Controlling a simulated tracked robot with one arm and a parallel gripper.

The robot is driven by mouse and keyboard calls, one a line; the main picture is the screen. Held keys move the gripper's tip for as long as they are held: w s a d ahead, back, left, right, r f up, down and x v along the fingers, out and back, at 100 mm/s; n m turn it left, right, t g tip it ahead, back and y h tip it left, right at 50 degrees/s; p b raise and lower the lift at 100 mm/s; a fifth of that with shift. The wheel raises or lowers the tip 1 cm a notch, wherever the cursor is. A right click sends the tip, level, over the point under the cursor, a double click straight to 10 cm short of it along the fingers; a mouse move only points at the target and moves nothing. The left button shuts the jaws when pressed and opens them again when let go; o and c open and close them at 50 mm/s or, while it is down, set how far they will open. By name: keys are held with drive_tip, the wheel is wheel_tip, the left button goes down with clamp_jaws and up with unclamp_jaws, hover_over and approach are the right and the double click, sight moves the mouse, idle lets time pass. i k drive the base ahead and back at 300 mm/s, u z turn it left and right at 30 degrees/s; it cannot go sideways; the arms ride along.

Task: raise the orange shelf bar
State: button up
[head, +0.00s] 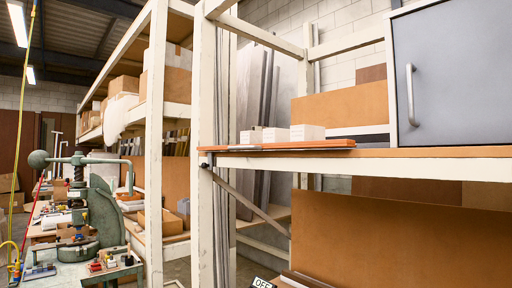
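The orange shelf bar (308,145) lies flat, almost level, along the left part of the wooden shelf board (430,153), with a dark grey strip along its near side. Its left end is close to the white upright post (203,120). A dark fitting (206,161) sits on the post just below that end. I cannot tell whether the bar is hinged there. My gripper is not in view.
White blocks (307,132) stand behind the bar. A grey cabinet (448,80) with a handle stands on the shelf at right. A grey strut (245,200) slopes below. A green fly press (95,205) and a small tool table (112,270) are at left. An OFF sign (262,284) shows at the bottom.

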sight(340, 143)
drive_tip(key=u, duration=0.2)
drive_tip(key=i, duration=0.85)
drive_tip(key=z, duration=0.1)
drive_tip(key=k, duration=1.2)
drive_tip(key=z, duration=0.2)
drive_tip(key=i, duration=2)
drive_tip(key=u, duration=0.85)
